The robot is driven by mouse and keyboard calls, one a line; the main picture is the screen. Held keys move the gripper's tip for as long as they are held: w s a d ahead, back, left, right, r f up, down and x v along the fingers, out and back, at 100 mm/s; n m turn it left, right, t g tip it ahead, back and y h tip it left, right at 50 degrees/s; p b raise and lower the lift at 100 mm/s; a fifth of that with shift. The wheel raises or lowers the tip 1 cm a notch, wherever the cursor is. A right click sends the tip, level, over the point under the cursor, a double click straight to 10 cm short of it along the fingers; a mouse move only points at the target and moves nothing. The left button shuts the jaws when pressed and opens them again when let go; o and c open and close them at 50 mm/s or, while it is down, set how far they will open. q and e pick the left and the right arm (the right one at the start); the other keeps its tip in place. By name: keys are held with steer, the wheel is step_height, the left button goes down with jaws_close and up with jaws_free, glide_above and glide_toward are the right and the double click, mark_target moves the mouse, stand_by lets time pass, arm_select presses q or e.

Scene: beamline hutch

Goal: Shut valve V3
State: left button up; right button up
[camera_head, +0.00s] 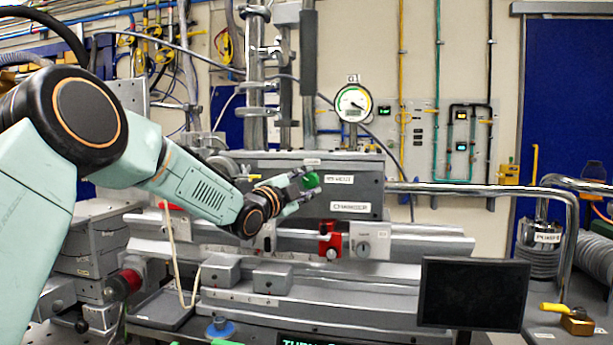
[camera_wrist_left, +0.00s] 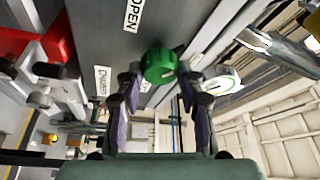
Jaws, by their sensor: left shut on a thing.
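A round green knob (camera_head: 311,181) sits on the front of a grey chamber box (camera_head: 375,170), beside a small white label (camera_head: 340,179) too small to read surely in the head view. I cannot tell the knob's turn position. My right gripper is not in view.
A dial gauge (camera_head: 353,103) stands above the box. A red clamp (camera_head: 330,240) sits on the rail below. A dark monitor (camera_head: 473,294) and a yellow-handled valve (camera_head: 577,320) are at the lower right. A metal pipe (camera_head: 480,189) runs right from the box.

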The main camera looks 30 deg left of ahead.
arm_select(q)
steer(key=m+g, duration=0.1)
steer(key=m, duration=0.1)
steer(key=m+g+p, duration=0.1)
steer(key=m, duration=0.2)
steer(key=shift+r, duration=0.2)
steer(key=m+g, duration=0.1)
steer(key=m, duration=0.1)
steer(key=m+y, duration=0.1)
steer(key=m, duration=0.1)
steer(key=shift+m+g, duration=0.3)
steer(key=shift+g, duration=0.1)
steer(key=shift+b, duration=0.3)
steer(key=o, duration=1.2)
steer(key=shift+c, duration=0.2)
steer(key=v, duration=0.7)
steer(key=shift+s, duration=0.25)
steer(key=shift+r, duration=0.15)
